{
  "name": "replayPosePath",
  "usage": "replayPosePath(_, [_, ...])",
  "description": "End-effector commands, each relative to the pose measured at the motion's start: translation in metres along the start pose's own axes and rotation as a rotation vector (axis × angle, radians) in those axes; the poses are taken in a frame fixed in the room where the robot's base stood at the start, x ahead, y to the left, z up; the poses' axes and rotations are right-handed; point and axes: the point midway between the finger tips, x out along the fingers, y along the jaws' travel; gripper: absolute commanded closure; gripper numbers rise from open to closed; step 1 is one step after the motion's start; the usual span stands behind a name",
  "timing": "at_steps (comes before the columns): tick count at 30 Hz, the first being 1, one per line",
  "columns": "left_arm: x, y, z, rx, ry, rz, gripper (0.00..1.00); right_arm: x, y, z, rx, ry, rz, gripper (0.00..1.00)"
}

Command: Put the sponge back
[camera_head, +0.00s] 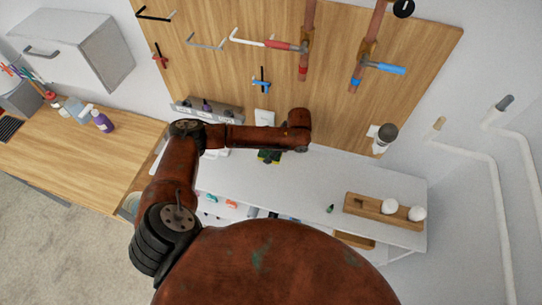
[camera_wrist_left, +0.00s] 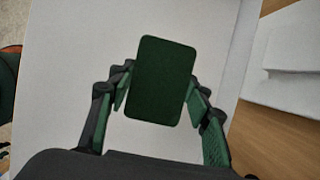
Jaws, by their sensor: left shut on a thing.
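The sponge (camera_wrist_left: 162,80) is a dark green rounded block in the left wrist view. My left gripper (camera_wrist_left: 158,92) is shut on it, with one green-padded finger on each side. Below them is a pale, flat surface, but I cannot tell whether the sponge touches it. In the head view, my left arm reaches in over the white counter (camera_head: 350,172), and the left gripper (camera_head: 269,156) is near its back edge, below the wooden pegboard. The sponge cannot be told apart from the gripper there. My right gripper is not in view.
A wooden tray (camera_head: 372,213) with white round items stands at the counter's right. A wooden worktop (camera_head: 60,165) with bottles is at the left. The counter between gripper and tray is mostly clear.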

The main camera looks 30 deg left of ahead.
Motion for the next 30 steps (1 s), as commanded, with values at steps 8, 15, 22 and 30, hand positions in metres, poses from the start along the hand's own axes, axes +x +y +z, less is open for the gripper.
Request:
replayPosePath(8, [0.031, -0.003, -0.012, 0.0, -0.001, 0.0, 0.77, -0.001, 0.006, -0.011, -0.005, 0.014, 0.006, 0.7])
replayPosePath(15, [0.032, -0.003, -0.012, 0.0, -0.001, 0.0, 0.77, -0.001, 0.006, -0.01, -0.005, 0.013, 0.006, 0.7])
replayPosePath(22, [0.034, -0.003, -0.013, 0.0, -0.001, 0.0, 0.47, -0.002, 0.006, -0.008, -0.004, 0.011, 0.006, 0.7])
replayPosePath(30, [0.034, -0.003, -0.013, 0.0, -0.001, 0.0, 0.37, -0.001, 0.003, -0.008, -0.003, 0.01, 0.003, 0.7])
